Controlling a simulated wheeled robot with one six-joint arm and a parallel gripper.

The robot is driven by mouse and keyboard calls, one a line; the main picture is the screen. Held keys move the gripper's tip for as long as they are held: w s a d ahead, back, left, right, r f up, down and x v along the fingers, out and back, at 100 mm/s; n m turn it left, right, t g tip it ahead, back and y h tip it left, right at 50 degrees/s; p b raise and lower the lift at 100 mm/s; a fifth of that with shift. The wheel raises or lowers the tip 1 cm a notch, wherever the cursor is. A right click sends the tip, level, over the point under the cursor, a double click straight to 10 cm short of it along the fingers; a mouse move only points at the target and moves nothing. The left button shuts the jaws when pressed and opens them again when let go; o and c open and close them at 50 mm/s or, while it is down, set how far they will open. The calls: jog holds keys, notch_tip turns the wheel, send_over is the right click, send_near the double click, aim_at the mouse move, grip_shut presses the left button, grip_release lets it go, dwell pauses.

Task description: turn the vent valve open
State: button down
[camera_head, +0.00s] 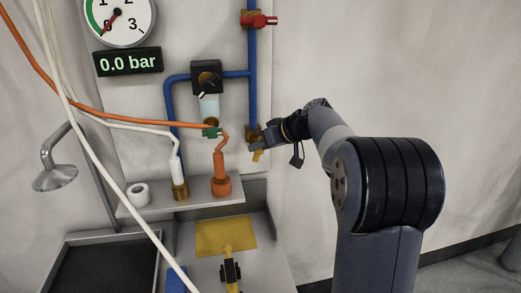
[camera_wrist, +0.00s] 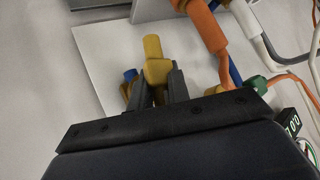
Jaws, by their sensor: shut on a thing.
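The vent valve is a brass body (camera_head: 253,133) at the lower end of the vertical blue pipe (camera_head: 253,85), with a yellow handle (camera_head: 257,156). My gripper (camera_head: 262,147) reaches it from the right. In the wrist view, my gripper (camera_wrist: 160,90) has its two dark fingers on either side of the yellow handle (camera_wrist: 153,48), shut on it. The handle's end sticks out past the fingertips. The fingers partly hide the brass body, so I cannot tell how far the handle is turned.
A red-handled valve (camera_head: 262,20) sits higher on the pipe. The display (camera_head: 128,61) reads 0.0 bar, below a dial gauge (camera_head: 118,16). Orange and white hoses run left of my gripper to fittings on a grey shelf (camera_head: 205,194). The wall at right is bare.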

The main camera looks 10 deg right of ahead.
jog(key=shift+a+n+h, duration=0.1)
jog(key=shift+n+h, duration=0.3)
jog(key=shift+h, duration=0.6)
jog(key=c, duration=1.3)
grip_release()
jog(key=shift+c, duration=0.2)
jog(key=v, duration=1)
jog(key=shift+r+b, duration=0.4)
jog(key=shift+r, duration=0.05)
jog(key=shift+s+f, duration=0.1)
